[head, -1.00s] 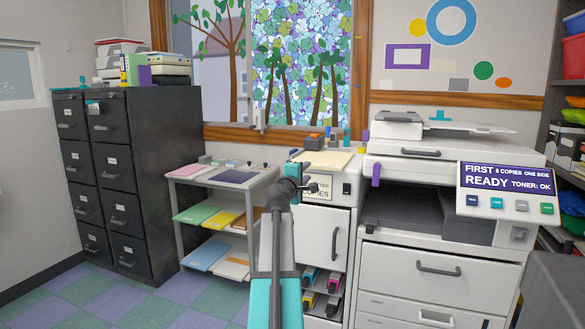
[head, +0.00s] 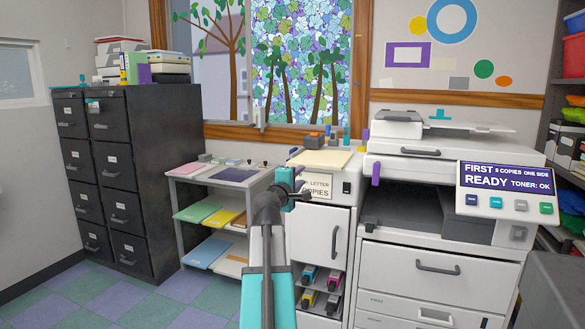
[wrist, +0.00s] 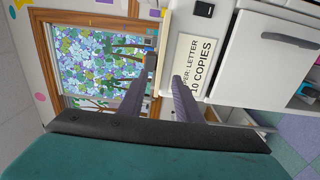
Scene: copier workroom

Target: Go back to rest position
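My gripper (head: 308,190) is in the middle of the head view, at the end of my raised teal and grey arm. It is in front of the white cabinet (head: 318,226) that stands left of the copier (head: 436,268). In the wrist view my gripper's two dark fingers (wrist: 159,80) stand apart, with nothing held between them. The cabinet's sign (wrist: 196,68), reading "LETTER" and "10 COPIES", shows beyond the fingers. In the head view my gripper and arm hide part of the cabinet's left side.
A grey shelf table (head: 224,182) with coloured paper stands to the left, beside dark filing cabinets (head: 120,200). The copier panel (head: 507,188) reads "READY". Shelves (head: 567,110) stand at the far right. The tiled floor (head: 110,300) at front left is clear.

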